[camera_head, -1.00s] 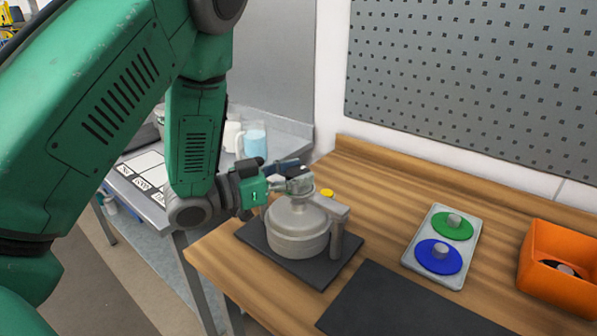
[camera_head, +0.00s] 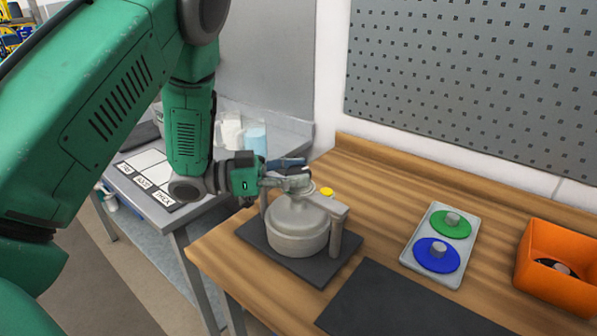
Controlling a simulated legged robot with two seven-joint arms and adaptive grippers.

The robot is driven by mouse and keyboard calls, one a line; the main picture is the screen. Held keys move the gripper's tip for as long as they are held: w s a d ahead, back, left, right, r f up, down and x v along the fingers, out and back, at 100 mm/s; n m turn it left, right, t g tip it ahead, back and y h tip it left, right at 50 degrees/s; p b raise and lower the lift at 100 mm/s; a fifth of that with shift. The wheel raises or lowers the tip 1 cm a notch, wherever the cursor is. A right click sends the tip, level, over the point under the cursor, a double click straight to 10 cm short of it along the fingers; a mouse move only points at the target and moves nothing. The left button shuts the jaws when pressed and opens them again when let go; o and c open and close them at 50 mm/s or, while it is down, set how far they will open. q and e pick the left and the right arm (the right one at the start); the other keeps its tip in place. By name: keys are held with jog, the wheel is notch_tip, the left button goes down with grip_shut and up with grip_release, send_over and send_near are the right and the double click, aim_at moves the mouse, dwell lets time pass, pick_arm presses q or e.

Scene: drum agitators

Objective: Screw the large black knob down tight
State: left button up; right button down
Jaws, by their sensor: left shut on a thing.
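A grey drum-shaped vessel (camera_head: 297,235) with a domed top stands on a dark square mat (camera_head: 322,269) on the wooden bench. A grey bar (camera_head: 327,204) on posts crosses over the vessel. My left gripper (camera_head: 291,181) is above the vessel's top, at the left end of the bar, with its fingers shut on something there. The fingers cover what they hold, and I cannot make out the large black knob itself. A small yellow piece (camera_head: 327,191) shows behind the bar. My right gripper is not in view.
A grey tray (camera_head: 437,246) holds a green disc (camera_head: 451,224) and a blue disc (camera_head: 437,255). An orange bin (camera_head: 556,275) stands at the right with a dark round item inside. A flat black mat (camera_head: 400,305) lies in front. A pegboard (camera_head: 480,80) is behind.

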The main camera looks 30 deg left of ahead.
pick_arm(q)
jog(key=shift+w+a+r, duration=0.1)
jog(key=shift+w+r, duration=0.05)
jog(key=shift+r, duration=0.15)
jog(key=o, duration=1.2)
jog(key=shift+f, duration=0.1)
jog(key=shift+s+a+f, duration=0.1)
jog(key=shift+s+a, duration=0.35)
jog(key=v, duration=1.1)
